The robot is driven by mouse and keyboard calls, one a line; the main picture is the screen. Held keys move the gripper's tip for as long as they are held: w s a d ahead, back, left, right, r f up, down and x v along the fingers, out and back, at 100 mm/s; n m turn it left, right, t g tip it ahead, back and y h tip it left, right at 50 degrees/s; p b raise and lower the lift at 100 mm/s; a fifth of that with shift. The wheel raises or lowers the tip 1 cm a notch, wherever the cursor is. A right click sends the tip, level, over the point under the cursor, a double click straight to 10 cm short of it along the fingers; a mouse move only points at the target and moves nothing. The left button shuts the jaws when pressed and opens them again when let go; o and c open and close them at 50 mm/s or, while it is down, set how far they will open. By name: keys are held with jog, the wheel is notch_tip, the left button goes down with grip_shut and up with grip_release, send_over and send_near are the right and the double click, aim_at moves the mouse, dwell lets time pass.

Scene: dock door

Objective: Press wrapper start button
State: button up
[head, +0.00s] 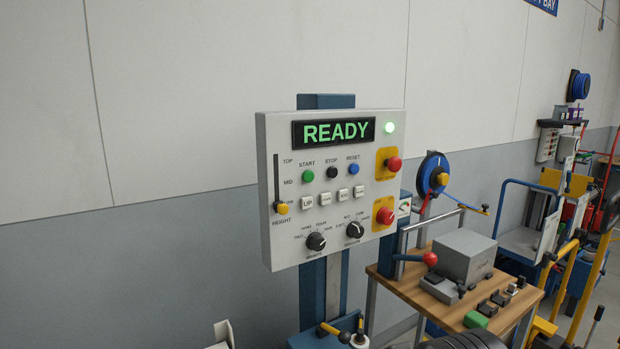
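The wrapper control panel (270,150) is a light grey box on a blue post, in the middle of the head view. Its display (333,133) reads READY in green, and a lamp beside it glows green. The green start button (308,176) sits under the label START on the upper left of the panel, with nothing in front of it. To its right are the black stop button (331,172) and the blue reset button (353,169). My gripper is not seen in this view.
A wooden bench (385,283) with a grey machine (464,256) stands to the right.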

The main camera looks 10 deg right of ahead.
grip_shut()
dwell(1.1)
